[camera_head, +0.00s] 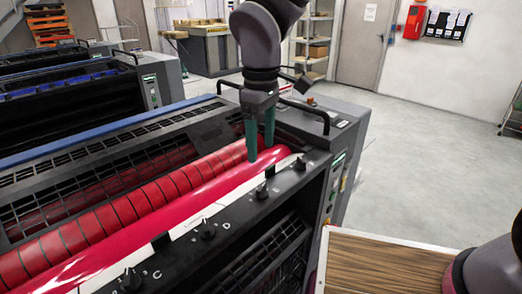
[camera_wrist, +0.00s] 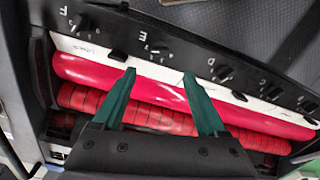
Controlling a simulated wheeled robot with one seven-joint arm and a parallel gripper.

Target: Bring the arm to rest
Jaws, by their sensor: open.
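My gripper (camera_head: 260,152) points down over the far end of the ink unit (camera_head: 320,160). Its two green fingers are apart with nothing held between them. In the wrist view my gripper (camera_wrist: 159,80) spreads over the glossy pink-red roller (camera_wrist: 85,72) and the segmented red roller (camera_wrist: 80,100). The fingertips look close to the glossy roller, but I cannot tell whether they touch it. The glossy roller also shows in the head view (camera_head: 150,226), lying beside the segmented roller (camera_head: 120,209).
Black knobs (camera_head: 207,230) line the lettered front panel. Black handles (camera_head: 305,115) rise at the unit's far end. A wood-topped surface (camera_head: 390,265) stands at the lower right. More ink units (camera_head: 75,90) stand at the left. The grey floor (camera_head: 430,150) is clear to the right.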

